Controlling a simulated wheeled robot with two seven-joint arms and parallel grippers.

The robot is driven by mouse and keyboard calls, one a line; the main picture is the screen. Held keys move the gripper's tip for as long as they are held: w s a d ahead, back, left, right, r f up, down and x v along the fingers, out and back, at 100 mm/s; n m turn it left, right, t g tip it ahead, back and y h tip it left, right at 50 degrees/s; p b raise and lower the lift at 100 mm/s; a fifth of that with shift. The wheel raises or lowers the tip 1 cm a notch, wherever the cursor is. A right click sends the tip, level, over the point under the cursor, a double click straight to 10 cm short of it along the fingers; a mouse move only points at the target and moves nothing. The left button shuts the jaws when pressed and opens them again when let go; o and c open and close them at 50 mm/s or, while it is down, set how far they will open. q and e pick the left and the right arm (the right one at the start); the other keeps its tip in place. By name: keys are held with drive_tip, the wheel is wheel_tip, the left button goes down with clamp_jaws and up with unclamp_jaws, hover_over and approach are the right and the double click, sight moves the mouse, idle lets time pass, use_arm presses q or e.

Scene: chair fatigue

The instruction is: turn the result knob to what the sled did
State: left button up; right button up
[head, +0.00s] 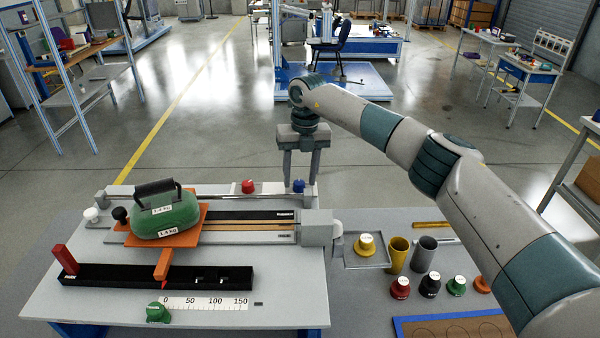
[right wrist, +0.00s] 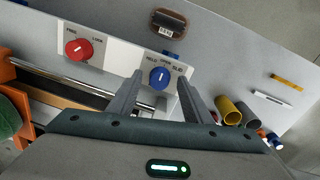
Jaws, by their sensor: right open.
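The blue knob (head: 298,186) stands on a small white panel at the back of the bench. In the right wrist view the blue knob (right wrist: 160,77) has labels around it that seem to read HELD, OPEN and SLID, and its white mark points up toward the middle label. My right gripper (head: 300,180) is open and points down over the knob. In the wrist view its fingertips (right wrist: 160,76) lie either side of the knob; contact cannot be told. The orange sled (head: 210,215) carries a green weight (head: 166,217) at the left of the rail, its orange pointer near 0.
A red knob (right wrist: 82,49) marked FREE and LOCK is left of the blue one. A scale (head: 205,303) and black tray (head: 110,277) lie in front of the sled. Yellow and grey cups (head: 398,254) and several small coloured weights stand at the right. A dark handled block (right wrist: 168,24) lies behind.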

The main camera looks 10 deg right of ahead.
drive_tip(key=shift+f, duration=0.3)
drive_tip(key=shift+c, duration=0.3)
drive_tip(key=c, duration=1)
